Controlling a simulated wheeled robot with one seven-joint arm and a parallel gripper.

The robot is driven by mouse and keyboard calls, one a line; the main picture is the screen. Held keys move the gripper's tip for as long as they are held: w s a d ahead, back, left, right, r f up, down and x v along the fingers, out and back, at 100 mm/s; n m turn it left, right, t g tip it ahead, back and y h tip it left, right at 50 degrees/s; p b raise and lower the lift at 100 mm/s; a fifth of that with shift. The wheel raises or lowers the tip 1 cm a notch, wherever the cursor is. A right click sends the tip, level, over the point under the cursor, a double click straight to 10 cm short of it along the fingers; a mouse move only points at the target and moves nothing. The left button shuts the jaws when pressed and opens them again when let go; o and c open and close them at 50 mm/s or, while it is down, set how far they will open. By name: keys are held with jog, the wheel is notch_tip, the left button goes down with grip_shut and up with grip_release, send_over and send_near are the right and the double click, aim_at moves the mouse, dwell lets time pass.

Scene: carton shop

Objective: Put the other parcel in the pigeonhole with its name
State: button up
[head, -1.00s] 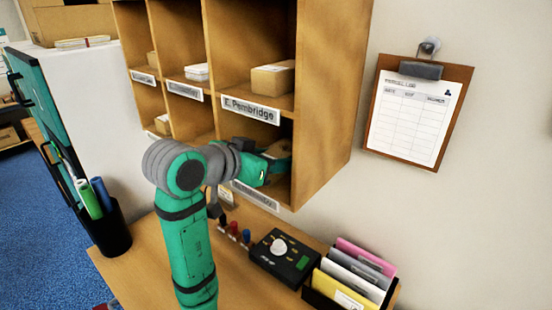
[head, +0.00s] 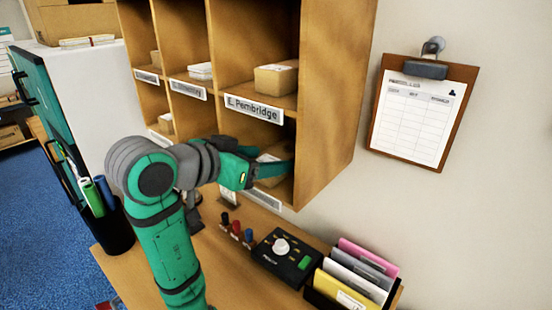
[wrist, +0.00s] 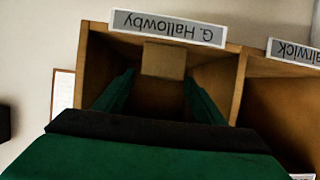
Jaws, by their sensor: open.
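My gripper (head: 268,166) is open at the mouth of the lower right pigeonhole, under the one labelled E. Pembridge. A small brown parcel (wrist: 163,60) rests inside this pigeonhole; its pale top shows in the head view (head: 271,157). In the wrist view my two fingers (wrist: 160,76) stand apart on either side, with a gap to the parcel between and beyond them. The upside-down label by this pigeonhole reads G. Hallowby (wrist: 168,28). In the head view that label (head: 264,198) is partly hidden.
Another parcel (head: 275,78) sits in the E. Pembridge pigeonhole. Smaller parcels lie in pigeonholes to the left. Below stand a black control box (head: 283,256), several coloured plugs, a folder rack (head: 352,276) and a pen cup (head: 106,230). A clipboard (head: 421,112) hangs on the wall.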

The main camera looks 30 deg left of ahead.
jog(key=v, duration=0.7)
